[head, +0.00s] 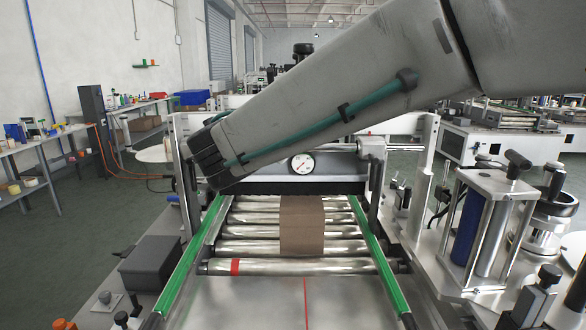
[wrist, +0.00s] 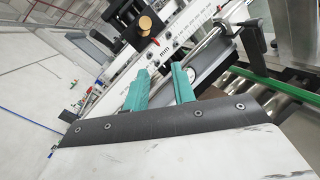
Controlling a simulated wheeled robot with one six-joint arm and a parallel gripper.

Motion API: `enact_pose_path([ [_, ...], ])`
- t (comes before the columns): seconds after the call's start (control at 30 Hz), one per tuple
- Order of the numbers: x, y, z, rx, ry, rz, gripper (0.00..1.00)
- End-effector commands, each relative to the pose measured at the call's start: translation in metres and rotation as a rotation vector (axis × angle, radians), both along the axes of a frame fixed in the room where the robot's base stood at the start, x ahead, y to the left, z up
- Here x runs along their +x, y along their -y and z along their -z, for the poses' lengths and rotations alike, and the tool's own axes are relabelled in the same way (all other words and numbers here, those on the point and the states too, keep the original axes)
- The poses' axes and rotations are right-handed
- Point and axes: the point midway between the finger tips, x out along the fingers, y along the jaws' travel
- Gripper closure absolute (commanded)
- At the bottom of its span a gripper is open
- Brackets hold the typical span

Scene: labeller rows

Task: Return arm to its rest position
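My gripper (wrist: 160,88) shows in the wrist view as two teal fingers standing apart, with no object held between them. Behind the fingers is a machine frame with a white scale strip marked "mm" (wrist: 160,50). In the head view my grey arm crosses from the upper right down to the left, above the roller conveyor. My gripper itself cannot be made out in the head view. A brown carton or board (head: 302,228) lies on the conveyor rollers (head: 250,247), below and apart from my arm.
Green rails (head: 385,262) edge the conveyor. A round gauge (head: 302,164) sits on the crossbar behind it. A dark box (head: 151,262) stands at left, and a blue roller unit (head: 468,228) at right. Shelves (head: 40,150) line the left wall. Open floor lies between the shelves and the machine.

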Motion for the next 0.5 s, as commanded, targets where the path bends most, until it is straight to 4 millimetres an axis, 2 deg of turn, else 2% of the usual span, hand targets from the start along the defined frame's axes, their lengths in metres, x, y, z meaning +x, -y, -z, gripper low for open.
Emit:
enact_pose_path([
  [0.17,-0.021,0.061,0.037,0.231,-0.108,0.165,0.74],
  [0.27,-0.044,0.109,0.064,0.409,-0.174,0.315,0.74],
  [0.37,-0.084,0.164,0.095,0.642,-0.235,0.527,0.74],
  [0.4,-0.104,0.185,0.107,0.742,-0.255,0.624,0.74],
  [0.47,-0.136,0.212,0.125,0.896,-0.275,0.774,0.74],
  [0.5,-0.159,0.227,0.137,0.999,-0.285,0.878,0.74],
])
